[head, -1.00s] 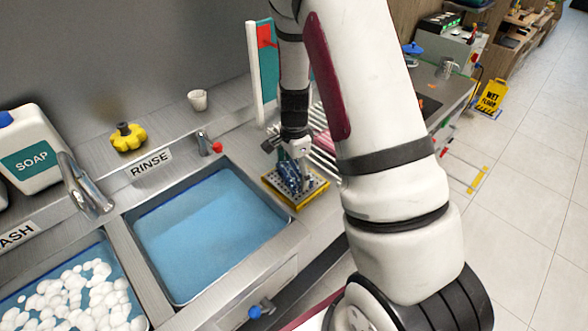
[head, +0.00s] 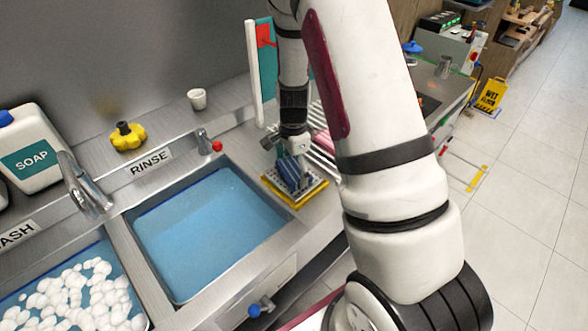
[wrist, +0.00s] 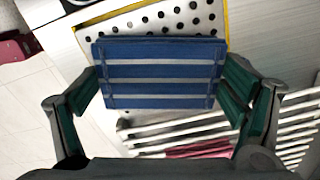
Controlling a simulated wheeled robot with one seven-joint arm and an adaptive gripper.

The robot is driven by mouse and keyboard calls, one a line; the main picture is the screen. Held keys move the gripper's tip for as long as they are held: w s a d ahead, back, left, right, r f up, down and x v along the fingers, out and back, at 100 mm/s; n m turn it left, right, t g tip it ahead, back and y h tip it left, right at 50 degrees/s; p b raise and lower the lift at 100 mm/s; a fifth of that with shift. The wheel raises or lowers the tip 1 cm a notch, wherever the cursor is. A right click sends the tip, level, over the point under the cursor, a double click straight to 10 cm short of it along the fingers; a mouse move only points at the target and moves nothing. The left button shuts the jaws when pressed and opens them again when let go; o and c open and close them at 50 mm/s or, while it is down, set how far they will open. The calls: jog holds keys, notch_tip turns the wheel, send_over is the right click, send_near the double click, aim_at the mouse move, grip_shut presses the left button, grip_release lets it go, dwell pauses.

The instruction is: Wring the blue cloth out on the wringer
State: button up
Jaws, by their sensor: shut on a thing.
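The blue cloth (wrist: 160,72), with pale stripes, is folded into a flat block between the two fingers of my gripper (wrist: 164,95) in the wrist view. In the head view the cloth (head: 290,177) shows small and dark below my gripper (head: 294,152). The gripper is shut on it at both sides. Beneath is the wringer (head: 311,196), a perforated plate with a yellow edge, right of the rinse basin. Its dotted plate (wrist: 195,14) also shows behind the cloth in the wrist view. I cannot tell whether the cloth touches the plate.
The rinse basin (head: 150,232) with blue water lies to the left, and a foamy wash basin (head: 80,305) beyond it. A white slatted rack (wrist: 290,125) with a pink cloth (wrist: 200,150) is beside the wringer. A faucet (head: 82,188) stands between the basins.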

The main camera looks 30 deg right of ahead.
jog(key=shift+r+p, duration=0.8)
jog(key=shift+r, duration=2.2)
